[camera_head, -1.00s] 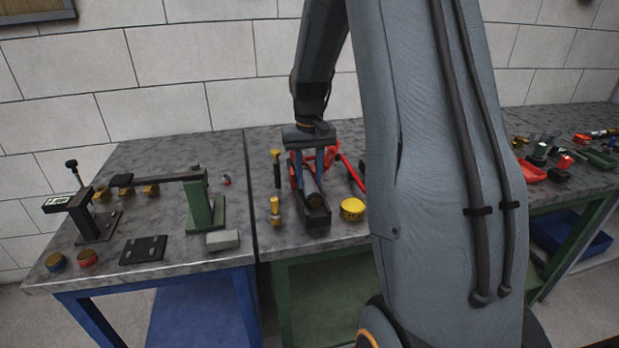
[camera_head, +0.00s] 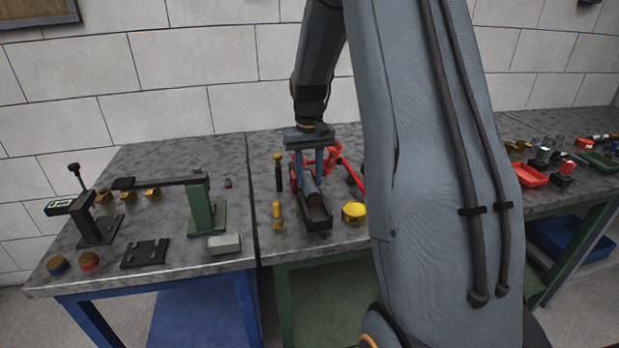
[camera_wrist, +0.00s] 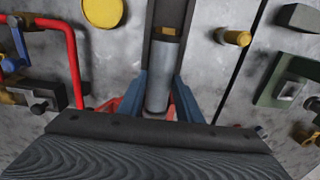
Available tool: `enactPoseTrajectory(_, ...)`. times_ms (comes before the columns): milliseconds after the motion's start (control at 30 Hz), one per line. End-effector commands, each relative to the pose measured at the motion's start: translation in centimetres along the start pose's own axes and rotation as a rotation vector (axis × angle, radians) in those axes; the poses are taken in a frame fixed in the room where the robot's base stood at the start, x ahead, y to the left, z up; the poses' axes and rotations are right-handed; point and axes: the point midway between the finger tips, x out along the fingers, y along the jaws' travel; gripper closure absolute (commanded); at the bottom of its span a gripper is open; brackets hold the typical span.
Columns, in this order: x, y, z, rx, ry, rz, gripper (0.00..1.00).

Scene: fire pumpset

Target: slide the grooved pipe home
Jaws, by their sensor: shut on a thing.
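The grooved pipe is a short grey cylinder (camera_wrist: 158,88) lying in a dark channel-shaped holder (camera_wrist: 170,14). A brownish-yellow band (camera_wrist: 167,33) shows at the pipe's far end in the wrist view. My gripper (camera_head: 308,182) points down over the holder, and its blue fingers are closed on the pipe's two sides. In the head view the pipe (camera_head: 311,190) lies between the fingers, with the holder (camera_head: 318,222) reaching towards the front of the bench.
A red pipe frame (camera_head: 330,157) stands close behind the gripper. A yellow round cap (camera_head: 353,211) lies right of the holder; a yellow-headed tool (camera_head: 278,172) and a yellow fitting (camera_head: 277,214) stand left. A green post with a dark bar (camera_head: 201,206) is on the left bench.

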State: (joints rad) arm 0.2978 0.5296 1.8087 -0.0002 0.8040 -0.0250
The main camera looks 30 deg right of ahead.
Motion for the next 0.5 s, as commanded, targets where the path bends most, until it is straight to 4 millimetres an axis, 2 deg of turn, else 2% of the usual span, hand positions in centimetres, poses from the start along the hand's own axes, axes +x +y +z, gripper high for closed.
enactPoseTrajectory(400, -0.15, -0.06, -0.63, -0.001, 0.006, 0.0, 1.0)
enactPoseTrajectory(433, -0.15, -0.06, -0.63, -0.001, 0.006, 0.0, 0.63)
enactPoseTrajectory(500, -0.13, -0.05, -0.6, -0.001, 0.005, 0.0, 0.51)
